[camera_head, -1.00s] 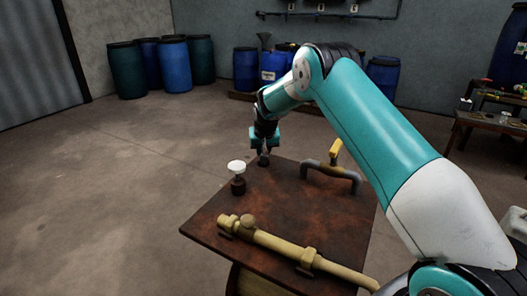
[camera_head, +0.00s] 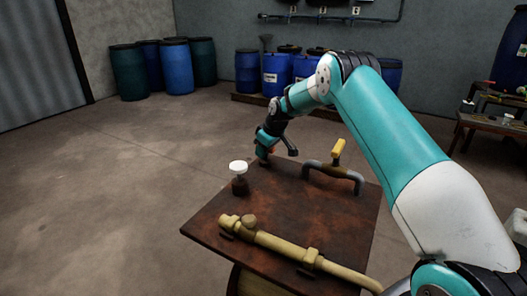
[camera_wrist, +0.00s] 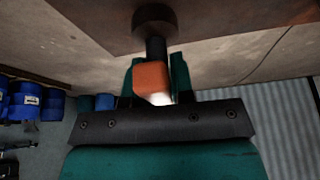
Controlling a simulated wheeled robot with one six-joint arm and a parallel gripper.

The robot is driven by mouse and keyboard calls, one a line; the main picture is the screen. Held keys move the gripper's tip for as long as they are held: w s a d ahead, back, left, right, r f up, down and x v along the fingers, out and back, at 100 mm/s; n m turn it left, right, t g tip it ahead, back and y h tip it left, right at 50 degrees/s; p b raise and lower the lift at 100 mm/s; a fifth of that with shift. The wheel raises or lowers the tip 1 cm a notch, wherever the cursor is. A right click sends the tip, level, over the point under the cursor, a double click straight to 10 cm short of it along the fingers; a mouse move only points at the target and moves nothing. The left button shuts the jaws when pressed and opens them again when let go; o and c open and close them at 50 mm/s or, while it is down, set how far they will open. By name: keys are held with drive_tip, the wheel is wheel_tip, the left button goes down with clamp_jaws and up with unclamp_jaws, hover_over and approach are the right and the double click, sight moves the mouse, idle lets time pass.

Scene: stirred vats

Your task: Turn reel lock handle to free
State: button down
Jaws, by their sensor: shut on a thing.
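The handle (camera_wrist: 152,78), with an orange grip on a dark stem, shows in the wrist view. The stem runs to a round dark brown hub (camera_wrist: 155,20) on the rust-brown tabletop. My gripper (camera_wrist: 156,92) is shut on the orange grip, with a teal finger on each side. In the head view my gripper (camera_head: 264,150) is tilted at the far edge of the tabletop (camera_head: 290,215). A bit of orange shows by its fingertips there; the rest of the handle is mostly hidden. No marking for free or locked is readable.
A white-topped knob (camera_head: 238,168) stands close in front of my gripper. A grey pipe with a yellow lever (camera_head: 338,150) is to its right. A brass pipe (camera_head: 270,243) crosses the near side.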

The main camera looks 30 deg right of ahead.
drive_tip(key=shift+n, duration=0.5)
drive_tip(key=c, duration=1)
unclamp_jaws()
drive_tip(key=v, duration=1.7)
drive_tip(key=shift+w+d+r+b, duration=0.2)
drive_tip(key=shift+d+b, duration=0.1)
drive_tip(key=shift+b, duration=0.1)
